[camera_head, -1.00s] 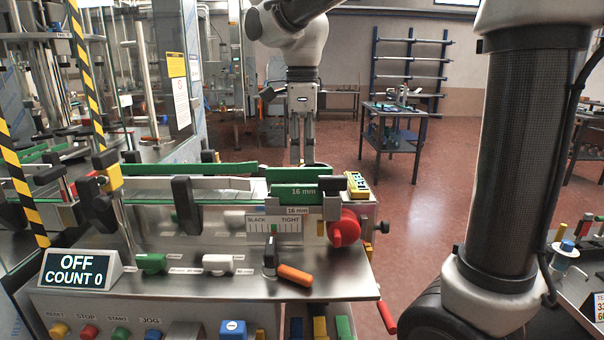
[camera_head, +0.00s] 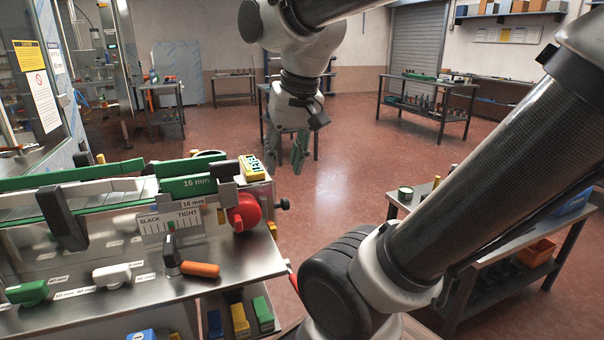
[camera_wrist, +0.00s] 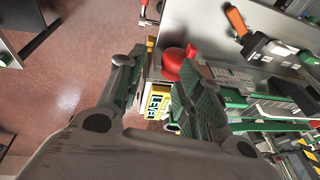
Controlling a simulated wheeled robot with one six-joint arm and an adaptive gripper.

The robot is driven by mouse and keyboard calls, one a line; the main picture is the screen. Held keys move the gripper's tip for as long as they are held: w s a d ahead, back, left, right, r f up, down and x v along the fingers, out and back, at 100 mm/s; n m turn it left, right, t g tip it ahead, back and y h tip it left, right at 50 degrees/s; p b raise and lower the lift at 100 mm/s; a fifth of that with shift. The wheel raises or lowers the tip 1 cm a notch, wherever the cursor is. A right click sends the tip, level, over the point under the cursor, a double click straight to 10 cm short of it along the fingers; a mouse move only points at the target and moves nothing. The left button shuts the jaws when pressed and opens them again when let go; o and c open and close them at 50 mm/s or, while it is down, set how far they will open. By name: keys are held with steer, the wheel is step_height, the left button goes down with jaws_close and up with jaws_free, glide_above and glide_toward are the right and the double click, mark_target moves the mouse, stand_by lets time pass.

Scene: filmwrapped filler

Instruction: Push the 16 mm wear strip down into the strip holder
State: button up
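A green strip marked 16 mm (camera_head: 187,186) stands on edge at the right end of the machine's rail. A grey clamp-like block (camera_head: 228,183) is at its right end, and a small 16 mm label (camera_head: 192,203) is just below. I cannot tell how deep the strip sits in its holder. My gripper (camera_head: 288,165) hangs in the air to the right of the machine, apart from the strip. In the wrist view its two green-padded fingers (camera_wrist: 155,80) are spread with nothing held between them; green strip parts lie beyond the right finger.
A red knob (camera_head: 245,212), a yellow level (camera_head: 251,168) and an orange-handled lever (camera_head: 199,269) are by the strip. A SLACK/TIGHT scale (camera_head: 170,221) faces front. A side table (camera_head: 447,195) stands at the right. Open red floor lies between.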

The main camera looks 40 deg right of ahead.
steer(key=s+f+n, duration=0.1)
steer(key=s+d+f+n, duration=0.1)
steer(key=n, duration=0.1)
steer(key=s+f+n+t, duration=0.1)
steer(key=shift+s+d, duration=0.3)
steer(key=shift+d, duration=0.05)
stand_by(0.5)
